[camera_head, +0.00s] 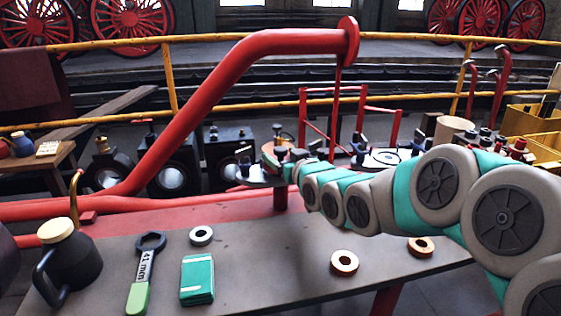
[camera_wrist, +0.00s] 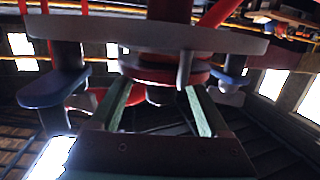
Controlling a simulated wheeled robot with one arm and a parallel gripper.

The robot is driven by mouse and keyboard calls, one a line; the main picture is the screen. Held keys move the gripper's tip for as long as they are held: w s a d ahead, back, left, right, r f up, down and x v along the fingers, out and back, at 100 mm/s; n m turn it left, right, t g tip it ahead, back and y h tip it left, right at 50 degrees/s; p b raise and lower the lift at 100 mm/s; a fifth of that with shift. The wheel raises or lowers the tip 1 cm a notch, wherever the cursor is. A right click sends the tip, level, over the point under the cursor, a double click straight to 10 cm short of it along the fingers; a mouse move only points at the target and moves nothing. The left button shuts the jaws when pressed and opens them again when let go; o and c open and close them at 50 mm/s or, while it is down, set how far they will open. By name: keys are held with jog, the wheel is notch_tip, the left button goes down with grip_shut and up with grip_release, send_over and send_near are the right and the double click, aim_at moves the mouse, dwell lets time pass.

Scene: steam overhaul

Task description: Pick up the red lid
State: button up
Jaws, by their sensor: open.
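A round red disc (camera_wrist: 165,70), which looks like the red lid, lies between the fingertips of my gripper (camera_wrist: 157,84) in the wrist view. A small dark knob or stub shows at its middle. The two green fingers are apart on either side of it; whether either touches it cannot be told. In the head view my gripper (camera_head: 283,165) is above a small grey round stand (camera_head: 255,181) on a red post. A red part (camera_head: 268,153) shows at the gripper's tip there, partly hidden.
A grey bench (camera_head: 270,262) holds a dark oil can (camera_head: 70,262), a green-handled wrench (camera_head: 145,270), a green box (camera_head: 197,280) and several rings. A thick red pipe (camera_head: 205,95) slants up behind the stand. Yellow rails (camera_head: 172,85) cross behind.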

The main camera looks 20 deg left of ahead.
aim_at(276, 152)
jog(key=x, duration=0.3)
jog(key=shift+a, duration=0.2)
grip_shut()
dwell(0.5)
dwell(0.8)
